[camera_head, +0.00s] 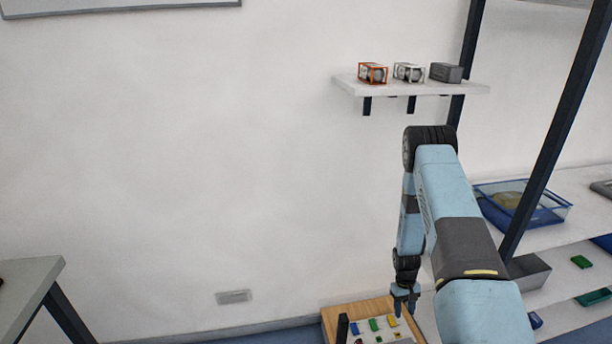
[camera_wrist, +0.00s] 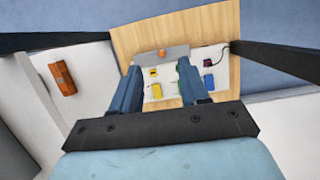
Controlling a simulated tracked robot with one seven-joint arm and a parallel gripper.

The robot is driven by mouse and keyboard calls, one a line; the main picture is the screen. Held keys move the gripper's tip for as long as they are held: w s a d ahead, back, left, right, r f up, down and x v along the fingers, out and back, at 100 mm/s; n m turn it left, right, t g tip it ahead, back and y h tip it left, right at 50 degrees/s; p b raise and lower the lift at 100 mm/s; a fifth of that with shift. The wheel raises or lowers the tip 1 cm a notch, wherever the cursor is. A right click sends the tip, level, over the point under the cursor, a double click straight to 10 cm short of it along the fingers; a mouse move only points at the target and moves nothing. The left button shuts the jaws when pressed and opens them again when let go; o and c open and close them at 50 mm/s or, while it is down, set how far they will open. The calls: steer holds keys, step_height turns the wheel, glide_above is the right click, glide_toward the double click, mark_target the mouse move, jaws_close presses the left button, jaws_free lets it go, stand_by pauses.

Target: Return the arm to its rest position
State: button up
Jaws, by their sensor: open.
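My arm (camera_head: 445,200) reaches out from the lower right in the head view and bends down at its elbow. My gripper (camera_head: 405,305) hangs at the arm's end, pointing down above a wooden board (camera_head: 340,318) with small coloured blocks. In the wrist view my gripper (camera_wrist: 158,75) is open, with two blue-grey fingers apart. Nothing is held between them. Below the fingers lie a yellow block (camera_wrist: 157,91), a blue block (camera_wrist: 209,83) and other small pieces on a white sheet. How high the fingertips are above them is hard to tell.
A wall shelf (camera_head: 410,87) with three small box-like items is behind my elbow. A dark upright post (camera_head: 560,120) and a rack with a blue basket (camera_head: 520,205) stand at the right. A table (camera_head: 30,285) is at the left.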

steer(key=w+a+r+m+t, duration=0.1)
steer(key=w+a+r+t, duration=0.15)
steer(key=r, duration=1.45)
steer(key=w+a+r+t, duration=0.1)
steer(key=w+a+r, duration=0.15)
steer(key=r, duration=1.45)
steer(key=s+a+r+t, duration=0.1)
steer(key=s+r, duration=0.2)
steer(key=r, duration=0.6)
steer(key=s+a+r+t, duration=0.1)
steer(key=s+r, duration=0.2)
steer(key=r, duration=0.5)
steer(key=s+a+r+t, duration=0.1)
steer(key=s+r, duration=0.4)
steer(key=s, duration=0.3)
steer(key=s+a+r+t, duration=0.1)
steer(key=s+a+r, duration=0.1)
steer(key=s+r, duration=0.3)
steer(key=s+a+r+t, duration=0.1)
steer(key=s+r, duration=0.5)
steer(key=s, duration=0.6)
steer(key=shift+s+a+m+y, duration=0.3)
steer(key=shift+a+m+y, duration=0.1)
steer(key=shift+a, duration=0.1)
steer(key=shift+r, duration=0.1)
steer(key=shift+c, duration=0.2)
